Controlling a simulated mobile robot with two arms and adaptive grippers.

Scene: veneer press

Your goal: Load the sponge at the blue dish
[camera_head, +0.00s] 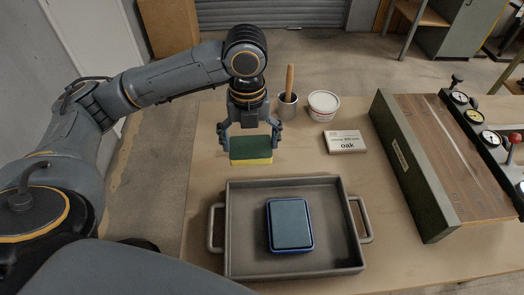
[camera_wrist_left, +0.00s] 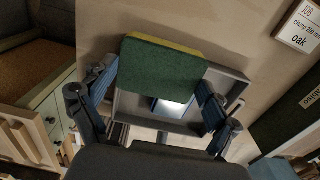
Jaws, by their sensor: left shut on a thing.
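A sponge (camera_head: 251,149), green on top and yellow below, is held between the fingers of my left gripper (camera_head: 250,135). My left gripper is shut on it, above the far edge of the tray. In the left wrist view the sponge (camera_wrist_left: 163,72) lies between the two fingers (camera_wrist_left: 155,105), its green side facing the camera. The blue dish (camera_head: 290,226) sits in the grey tray (camera_head: 238,264), below and right of the sponge in the head view. The sponge and the dish are apart. The sponge hides part of the dish (camera_wrist_left: 172,107) in the left wrist view. My right gripper is not in view.
Behind the tray stand a grey cup (camera_head: 287,109) with a wooden handle in it and a white tub (camera_head: 323,104). An "oak" label block (camera_head: 345,142) lies right of them. A green-sided press (camera_head: 411,180) with gauges fills the right side. The table left of the tray is clear.

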